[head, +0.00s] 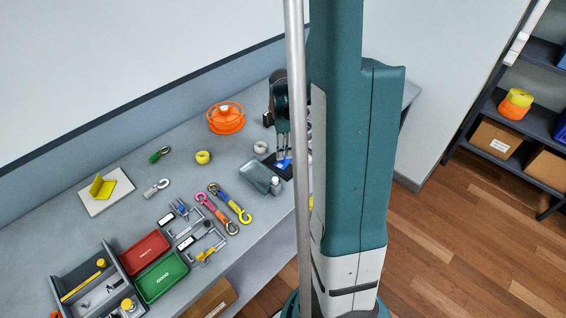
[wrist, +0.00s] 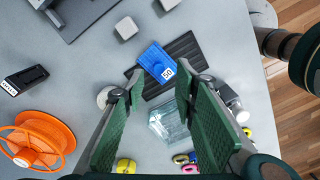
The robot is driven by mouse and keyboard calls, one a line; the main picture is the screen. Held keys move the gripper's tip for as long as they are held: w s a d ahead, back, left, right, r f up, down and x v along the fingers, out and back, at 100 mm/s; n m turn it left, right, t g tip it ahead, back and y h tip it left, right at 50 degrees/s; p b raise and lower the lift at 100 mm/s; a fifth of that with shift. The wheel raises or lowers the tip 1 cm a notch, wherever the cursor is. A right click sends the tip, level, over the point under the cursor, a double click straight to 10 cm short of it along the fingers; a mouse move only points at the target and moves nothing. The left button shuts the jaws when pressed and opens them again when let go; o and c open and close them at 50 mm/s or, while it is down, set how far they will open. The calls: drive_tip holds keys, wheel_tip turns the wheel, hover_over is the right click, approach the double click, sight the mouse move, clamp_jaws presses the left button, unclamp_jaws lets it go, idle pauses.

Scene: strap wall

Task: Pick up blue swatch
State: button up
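The blue swatch (wrist: 158,58) is a small flat blue piece with a white "50" label, lying on a dark ribbed mat (wrist: 203,52) in the wrist view. In the head view the swatch (head: 284,163) shows as a small blue patch just below my gripper (head: 281,158). In the wrist view my gripper (wrist: 158,92) is open, its two green-padded fingers apart with nothing between the tips. The swatch lies beyond the fingertips, roughly in line with the gap. I cannot tell the exact height of the fingertips above it.
An orange spool (head: 226,118) stands left of my gripper. A grey-green tray (head: 259,177) and a white-capped bottle (head: 275,185) stand close in front. Straps and hooks (head: 228,202), a red tray (head: 145,253) and a green tray (head: 160,276) lie farther left along the bench.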

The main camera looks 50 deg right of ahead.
sight(283, 161)
drive_tip(key=shift+d+f, duration=0.1)
drive_tip(key=shift+f, duration=2.5)
clamp_jaws()
